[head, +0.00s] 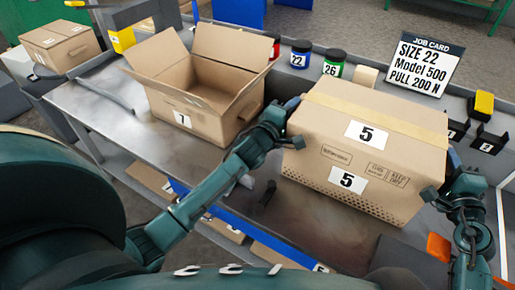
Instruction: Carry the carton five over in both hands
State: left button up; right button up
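The closed carton five (333,157) is a brown box with tape along its top and two white labels reading 5. It is at the right of the metal bench in the head view, slightly tilted in the picture. My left gripper (290,108) is at its left side and my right gripper (450,165) is at its right side. The fingertips are mostly hidden at the carton's sides, so I cannot tell how far they are closed. Whether the carton rests on the bench or is lifted is unclear.
An open carton labelled 7 (205,95) stands left of carton five on the bench (120,128). Jars 22 (300,54) and 26 (334,63) and a job card (418,62) stand behind. Small black-and-yellow blocks (483,105) sit at the right. Another carton (60,46) is far left.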

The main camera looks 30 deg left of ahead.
pick_arm(q)
jog(key=shift+o, duration=1.2)
pick_arm(e)
jog(key=shift+o, duration=1.2)
jog(key=shift+f, duration=0.15)
pick_arm(q)
jog(key=shift+s, duration=0.1)
pick_arm(e)
jog(key=shift+a, duration=0.1)
pick_arm(q)
jog(key=s, duration=0.7)
jog(key=shift+s+a, duration=0.35)
jog(key=shift+a, duration=0.1)
pick_arm(e)
jog(key=shift+v, duration=4.05)
pick_arm(q)
jog(key=a+p, duration=0.1)
jog(key=a, duration=0.4)
pick_arm(e)
jog(key=shift+r, duration=0.8)
